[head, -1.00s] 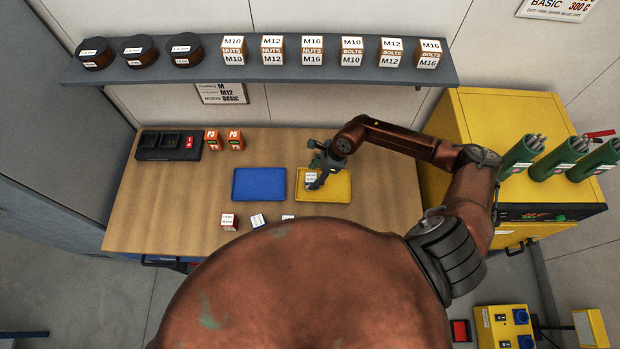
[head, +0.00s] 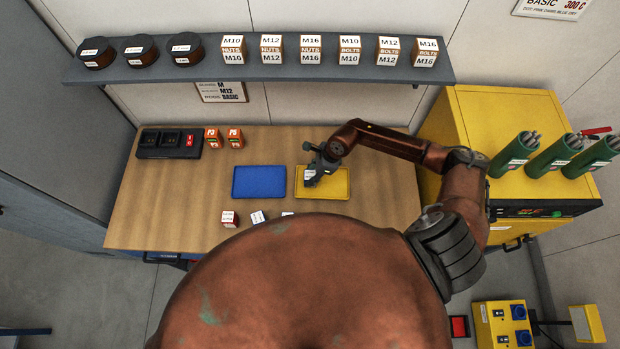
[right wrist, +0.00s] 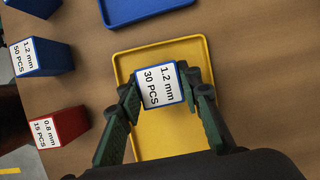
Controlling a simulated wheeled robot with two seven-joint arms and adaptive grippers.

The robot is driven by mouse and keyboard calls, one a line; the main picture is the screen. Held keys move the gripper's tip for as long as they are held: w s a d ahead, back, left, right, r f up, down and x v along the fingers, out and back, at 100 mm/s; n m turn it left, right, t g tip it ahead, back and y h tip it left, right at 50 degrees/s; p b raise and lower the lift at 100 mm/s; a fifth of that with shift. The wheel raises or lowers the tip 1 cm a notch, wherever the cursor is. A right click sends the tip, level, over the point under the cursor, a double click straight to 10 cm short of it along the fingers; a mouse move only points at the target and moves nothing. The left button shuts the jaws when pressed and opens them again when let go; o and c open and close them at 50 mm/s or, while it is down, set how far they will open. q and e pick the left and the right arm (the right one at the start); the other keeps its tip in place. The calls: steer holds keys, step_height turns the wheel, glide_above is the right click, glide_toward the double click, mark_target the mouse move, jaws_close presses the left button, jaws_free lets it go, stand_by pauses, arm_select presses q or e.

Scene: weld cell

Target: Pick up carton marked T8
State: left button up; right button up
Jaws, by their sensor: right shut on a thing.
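My right gripper (right wrist: 160,92) is shut on a small carton (right wrist: 161,86). The carton's white top label reads "1.2 mm 30 PCS", and its edges are blue. One finger is on each side of it. Gripper (head: 314,170) and carton (head: 309,175) are over the left part of the yellow tray (head: 338,184); whether the carton touches the tray I cannot tell. I can read no T8 mark on any carton; the held carton's sides are mostly hidden. My left gripper is not in view.
A blue tray (head: 259,182) lies left of the yellow one. A red carton (right wrist: 60,125) and a blue carton (right wrist: 40,58) stand at the bench front. Orange P3 (head: 212,139) and P5 (head: 235,139) boxes stand behind. A shelf (head: 300,72) of boxes hangs above.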

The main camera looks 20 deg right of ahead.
steer(key=c, duration=0.3)
